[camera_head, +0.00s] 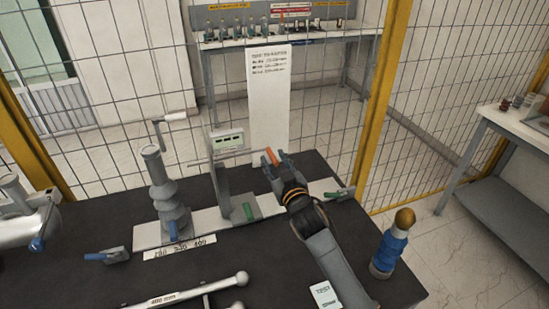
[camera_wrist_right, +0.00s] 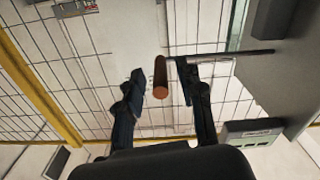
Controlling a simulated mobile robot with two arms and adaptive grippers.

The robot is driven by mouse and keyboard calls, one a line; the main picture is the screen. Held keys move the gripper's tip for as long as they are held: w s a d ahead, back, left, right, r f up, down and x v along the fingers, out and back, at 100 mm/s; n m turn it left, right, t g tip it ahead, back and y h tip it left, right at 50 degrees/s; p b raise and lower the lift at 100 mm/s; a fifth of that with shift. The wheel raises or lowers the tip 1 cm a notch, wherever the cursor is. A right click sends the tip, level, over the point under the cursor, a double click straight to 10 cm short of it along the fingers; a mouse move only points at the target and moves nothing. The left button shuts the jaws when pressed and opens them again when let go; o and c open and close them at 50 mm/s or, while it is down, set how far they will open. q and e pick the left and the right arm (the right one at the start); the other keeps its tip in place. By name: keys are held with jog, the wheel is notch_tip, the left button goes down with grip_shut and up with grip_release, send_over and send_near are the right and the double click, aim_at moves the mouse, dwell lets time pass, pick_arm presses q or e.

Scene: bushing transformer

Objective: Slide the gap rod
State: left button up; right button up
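The gap rod (camera_head: 225,160) is a thin grey rod running sideways through the upright stand (camera_head: 221,170) on the bench. An orange-brown handle (camera_head: 271,155) is at its right end. My right gripper (camera_head: 276,162) is at this handle. In the right wrist view the brown handle (camera_wrist_right: 160,78) lies between the two parted fingers of my right gripper (camera_wrist_right: 162,88). Narrow gaps show on both sides, so it does not look gripped. The thin rod (camera_wrist_right: 242,53) extends to the right there. My left gripper is not visible in either view.
A ribbed grey insulator (camera_head: 166,190) stands on the white base plate (camera_head: 148,235), left of the stand. A blue bottle-like object (camera_head: 389,250) stands at the bench's right. A long grey bar (camera_head: 185,295) lies in front. Wire fencing (camera_head: 325,110) closes off the back.

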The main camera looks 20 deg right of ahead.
jog(key=shift+w, duration=0.3)
jog(key=shift+s, duration=0.1)
grip_shut()
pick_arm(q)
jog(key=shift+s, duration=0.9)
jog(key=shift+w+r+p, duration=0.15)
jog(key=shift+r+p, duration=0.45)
pick_arm(e)
jog(key=d, duration=0.5)
jog(key=shift+d, duration=0.3)
grip_release()
